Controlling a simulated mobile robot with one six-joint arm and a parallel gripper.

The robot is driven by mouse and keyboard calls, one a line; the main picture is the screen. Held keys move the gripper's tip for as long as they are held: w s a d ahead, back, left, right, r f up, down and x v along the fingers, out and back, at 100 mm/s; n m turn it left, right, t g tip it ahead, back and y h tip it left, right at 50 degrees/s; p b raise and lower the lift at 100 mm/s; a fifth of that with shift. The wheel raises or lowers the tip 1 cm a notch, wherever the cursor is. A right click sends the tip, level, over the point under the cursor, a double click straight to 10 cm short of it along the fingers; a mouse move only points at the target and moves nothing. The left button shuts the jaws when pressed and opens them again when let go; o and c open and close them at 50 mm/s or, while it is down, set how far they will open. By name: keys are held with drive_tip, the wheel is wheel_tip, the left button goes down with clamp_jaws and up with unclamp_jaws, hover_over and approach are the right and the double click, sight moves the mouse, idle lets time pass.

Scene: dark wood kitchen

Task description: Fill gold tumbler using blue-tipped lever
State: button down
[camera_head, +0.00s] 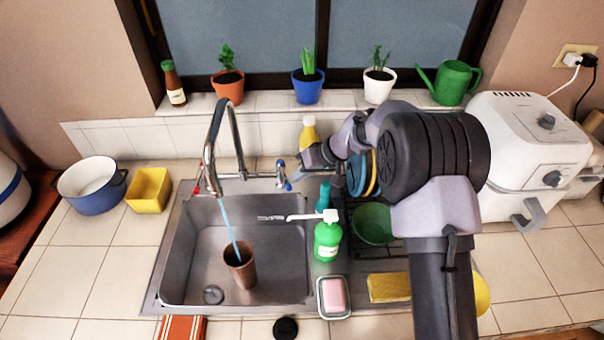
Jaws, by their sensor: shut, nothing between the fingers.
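The tumbler (241,270), coppery brown-gold in colour, stands upright in the sink basin. A blue stream of water (229,218) falls from the curved faucet (210,150) into its mouth. The water level inside cannot be made out. The blue-tipped lever (282,176) is on the right of the faucet, and a red-tipped lever (197,187) is on the left. My gripper (306,160) is shut and empty, just right of and a little above the blue-tipped lever. Whether it touches the lever cannot be told.
A green soap bottle (327,240) with a white pump stands at the basin's right edge. A dish rack with a green bowl (373,223) is beyond it. Potted plants line the sill. The counter at left front is clear.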

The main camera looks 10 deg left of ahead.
drive_tip(key=s+a+m+t+b, duration=0.1)
drive_tip(key=b, duration=0.4)
drive_tip(key=shift+s+a+m, duration=0.3)
drive_tip(key=shift+s+a, duration=0.1)
